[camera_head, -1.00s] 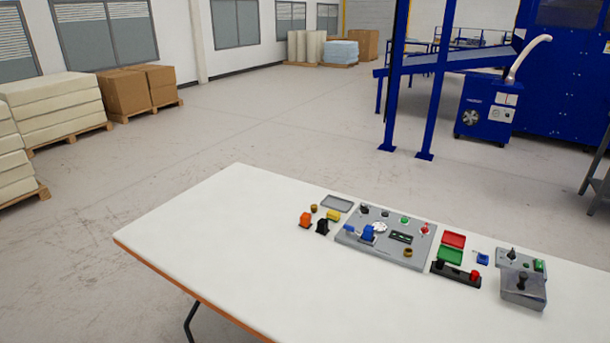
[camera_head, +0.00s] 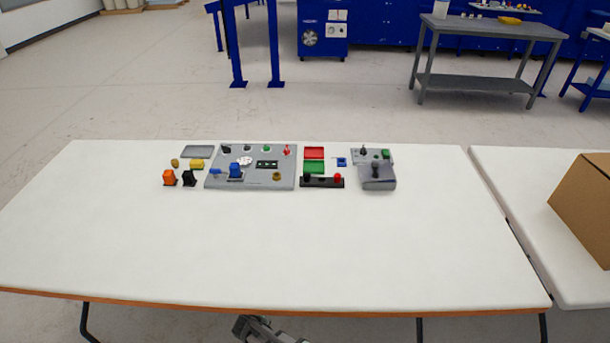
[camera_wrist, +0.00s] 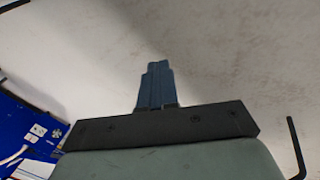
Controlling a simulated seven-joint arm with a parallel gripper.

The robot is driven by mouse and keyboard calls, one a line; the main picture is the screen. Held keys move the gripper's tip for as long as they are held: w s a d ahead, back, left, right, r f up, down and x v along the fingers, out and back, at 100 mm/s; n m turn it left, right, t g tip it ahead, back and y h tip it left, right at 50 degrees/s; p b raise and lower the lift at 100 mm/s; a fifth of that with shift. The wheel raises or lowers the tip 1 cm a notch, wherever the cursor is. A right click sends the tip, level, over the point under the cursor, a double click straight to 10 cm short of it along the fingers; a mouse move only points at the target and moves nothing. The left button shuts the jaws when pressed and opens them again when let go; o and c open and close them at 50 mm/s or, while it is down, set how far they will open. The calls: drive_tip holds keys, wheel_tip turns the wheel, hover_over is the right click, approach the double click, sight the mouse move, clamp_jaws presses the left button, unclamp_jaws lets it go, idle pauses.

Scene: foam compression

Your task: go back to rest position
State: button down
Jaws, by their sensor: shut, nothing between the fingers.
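My gripper (camera_wrist: 157,85) shows in the wrist view with its blue-grey fingers together and nothing between them. It points over pale floor, clear of any object. In the head view only a grey piece of my arm (camera_head: 268,330) shows at the bottom edge, below the table's front edge; the fingers are not visible there. The white table (camera_head: 250,250) stands in front of me. On its far half lies a grey control panel (camera_head: 214,180) with knobs, switches and a blue part. My gripper is apart from all of these.
A second table (camera_head: 560,270) carries a cardboard box (camera_head: 590,205) at right. The white table's near half is clear.

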drive_tip(key=s+d+m+g+h, duration=0.1)
drive_tip(key=s+d+m+g, duration=0.25)
drive_tip(key=d, duration=0.85)
drive_tip(key=s+d+m+g+h, duration=0.15)
drive_tip(key=s+d, duration=0.25)
drive_tip(key=d, duration=0.7)
drive_tip(key=s+d+r+m+g+y, duration=0.3)
drive_tip(key=s+d+m+g, duration=0.2)
drive_tip(key=s+d, duration=0.6)
drive_tip(key=s+g, duration=0.1)
drive_tip(key=s, duration=0.2)
drive_tip(key=shift+s+m+y, duration=0.35)
drive_tip(key=shift+m, duration=0.05)
